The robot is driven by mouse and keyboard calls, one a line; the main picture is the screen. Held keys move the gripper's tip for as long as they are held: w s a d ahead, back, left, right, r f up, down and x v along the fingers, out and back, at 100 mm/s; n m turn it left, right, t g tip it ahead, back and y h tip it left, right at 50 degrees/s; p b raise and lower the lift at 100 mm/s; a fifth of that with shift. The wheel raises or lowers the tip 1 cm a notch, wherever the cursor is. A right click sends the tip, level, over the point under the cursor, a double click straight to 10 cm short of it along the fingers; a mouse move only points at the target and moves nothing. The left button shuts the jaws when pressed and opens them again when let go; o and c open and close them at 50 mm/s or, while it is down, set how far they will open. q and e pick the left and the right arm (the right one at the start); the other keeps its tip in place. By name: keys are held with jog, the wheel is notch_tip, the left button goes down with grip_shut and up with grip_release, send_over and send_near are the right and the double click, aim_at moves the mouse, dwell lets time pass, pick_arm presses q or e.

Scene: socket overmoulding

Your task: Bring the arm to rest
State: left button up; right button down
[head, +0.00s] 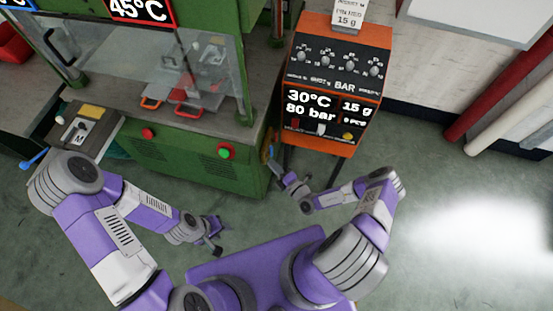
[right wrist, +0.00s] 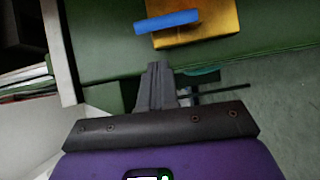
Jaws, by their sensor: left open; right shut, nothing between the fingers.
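My left arm comes in from the left in the head view, bent. Its gripper (head: 214,240) is open and empty above the floor in front of the green machine (head: 185,160). My right arm is bent in from the right. Its gripper (head: 276,170) is by the machine's right front corner, below the orange control box (head: 336,75). In the right wrist view the right gripper's fingers (right wrist: 157,78) are shut together with nothing between them. They point at the green side, just below a yellow block (right wrist: 205,22) with a blue bar (right wrist: 167,21). I cannot tell whether they touch anything.
The machine's front has a red button (head: 148,133) and a green button (head: 225,151). Red-handled pieces (head: 188,98) lie behind its clear guard. A side table (head: 88,128) stands at the left. The floor (head: 440,190) at the right is clear; rolls (head: 510,110) lean at the wall.

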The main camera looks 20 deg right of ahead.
jog(key=v, duration=1)
jog(key=shift+p, duration=0.35)
jog(key=s+a+r+n+g+y, duration=0.3)
jog(key=a+n+g+y, duration=0.25)
jog(key=a+n, duration=0.25)
jog(key=s+a+n+g+h, duration=0.1)
jog(key=s+a+n+g, duration=0.1)
jog(key=s+n+g, duration=0.75)
jog(key=s+a+n+g+h, duration=0.1)
jog(key=s+a+n+g, duration=0.3)
jog(key=n, duration=1)
jog(key=w+d+r+n+t+h, duration=0.3)
jog(key=w+n+h, duration=0.3)
jog(key=n, duration=1)
jog(key=shift+w+d+r, duration=0.25)
jog(key=shift+d+r, duration=0.25)
jog(key=shift+r, duration=0.05)
